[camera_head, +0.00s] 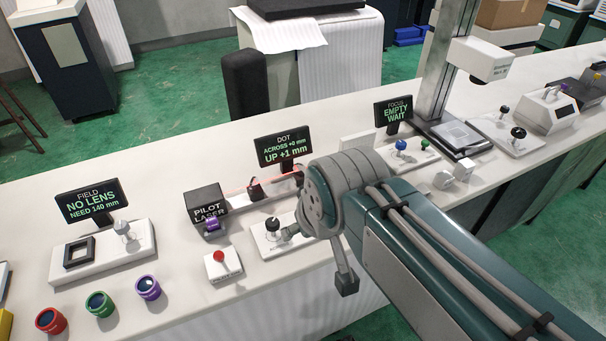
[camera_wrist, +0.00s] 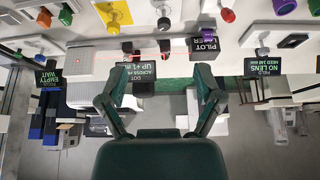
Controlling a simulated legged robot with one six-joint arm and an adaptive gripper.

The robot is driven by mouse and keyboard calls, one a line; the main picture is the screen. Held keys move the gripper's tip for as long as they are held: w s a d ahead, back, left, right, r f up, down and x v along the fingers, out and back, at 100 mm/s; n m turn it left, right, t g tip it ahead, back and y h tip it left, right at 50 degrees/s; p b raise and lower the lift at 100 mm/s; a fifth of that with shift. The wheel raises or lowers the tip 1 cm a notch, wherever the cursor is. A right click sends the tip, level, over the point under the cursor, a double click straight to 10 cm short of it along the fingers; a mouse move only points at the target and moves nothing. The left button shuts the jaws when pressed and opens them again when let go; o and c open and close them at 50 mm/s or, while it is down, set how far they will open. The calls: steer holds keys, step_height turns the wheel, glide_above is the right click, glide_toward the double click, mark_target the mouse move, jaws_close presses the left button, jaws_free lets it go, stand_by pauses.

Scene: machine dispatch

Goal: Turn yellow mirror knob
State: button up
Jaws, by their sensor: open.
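In the head view a black knob (camera_head: 272,224) on a white base (camera_head: 268,247) shows left of my arm's wrist; the yellow knob is hidden there, probably behind my arm. My gripper (camera_wrist: 160,76) is open and empty, its two green fingers apart, pointing toward the bench, clear of the knobs. The dot display (camera_head: 284,147) reads across +0 mm, up +1 mm.
The pilot laser box (camera_head: 205,205) and a red button (camera_head: 219,257) stand left of the black knob. The field display (camera_head: 91,201) reads no lens. Red, green and purple lens rings (camera_head: 148,288) lie at front left. The focus display (camera_head: 393,111) reads empty, wait.

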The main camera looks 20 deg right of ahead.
steer(key=w+d+f+m+g, duration=0.1)
steer(key=w+d+f+g, duration=0.1)
steer(key=w+d+f, duration=0.3)
steer(key=w+d+f+m+g, duration=0.15)
steer(key=w+d, duration=0.25)
steer(key=w, duration=0.4)
steer(key=w+d+f+g, duration=0.2)
steer(key=w+d+f, duration=0.2)
steer(key=w+d, duration=0.15)
steer(key=f, duration=0.7)
steer(key=w+a+f, duration=0.1)
steer(key=f, duration=0.3)
steer(key=shift+f, duration=0.15)
steer(key=c, duration=1.2)
